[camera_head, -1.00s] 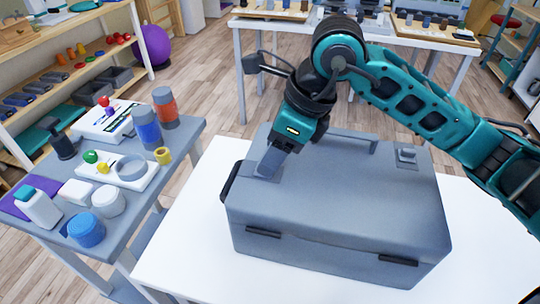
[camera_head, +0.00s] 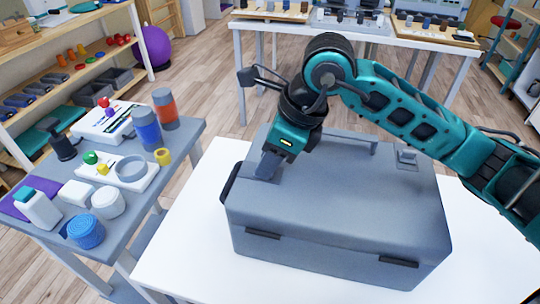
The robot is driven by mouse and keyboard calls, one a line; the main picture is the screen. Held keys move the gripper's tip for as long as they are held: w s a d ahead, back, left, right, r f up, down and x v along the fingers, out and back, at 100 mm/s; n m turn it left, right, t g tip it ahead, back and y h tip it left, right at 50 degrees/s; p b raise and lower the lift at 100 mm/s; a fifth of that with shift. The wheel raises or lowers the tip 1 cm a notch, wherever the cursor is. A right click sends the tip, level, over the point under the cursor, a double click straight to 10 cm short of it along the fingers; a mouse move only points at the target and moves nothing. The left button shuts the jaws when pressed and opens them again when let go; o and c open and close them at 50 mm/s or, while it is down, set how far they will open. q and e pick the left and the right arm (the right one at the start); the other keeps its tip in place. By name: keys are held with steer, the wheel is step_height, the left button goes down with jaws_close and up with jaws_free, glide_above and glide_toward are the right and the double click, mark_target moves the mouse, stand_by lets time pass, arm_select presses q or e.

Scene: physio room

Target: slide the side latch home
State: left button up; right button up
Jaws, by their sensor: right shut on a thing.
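A grey case (camera_head: 330,205) lies closed on a white table (camera_head: 190,235). My right gripper (camera_head: 268,168) points down at a small fitting plate (camera_head: 262,178) on the left end of the lid. It is shut on a small part there, which its fingers mostly hide, so I cannot tell how far that latch has slid. A similar latch fitting (camera_head: 406,158) shows uncovered at the right end of the lid. My left gripper is not in view.
A raised bar handle (camera_head: 345,140) runs along the lid's back, and a dark handle (camera_head: 231,182) is on the left side. Two dark catches (camera_head: 263,235) are on the front. A grey side table (camera_head: 130,212) with bottles and small items stands to the left.

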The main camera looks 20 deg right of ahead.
mark_target(282, 176)
jaws_close()
steer(key=shift+w+a+b, duration=0.25)
steer(key=shift+w+a, duration=0.15)
steer(key=shift+a, duration=0.2)
steer(key=shift+w+a+b, duration=0.25)
steer(key=shift+w+a, duration=0.15)
steer(key=shift+a, duration=0.2)
steer(key=o, duration=0.9)
jaws_free()
steer(key=v, duration=1.3)
steer(key=shift+p, duration=0.4)
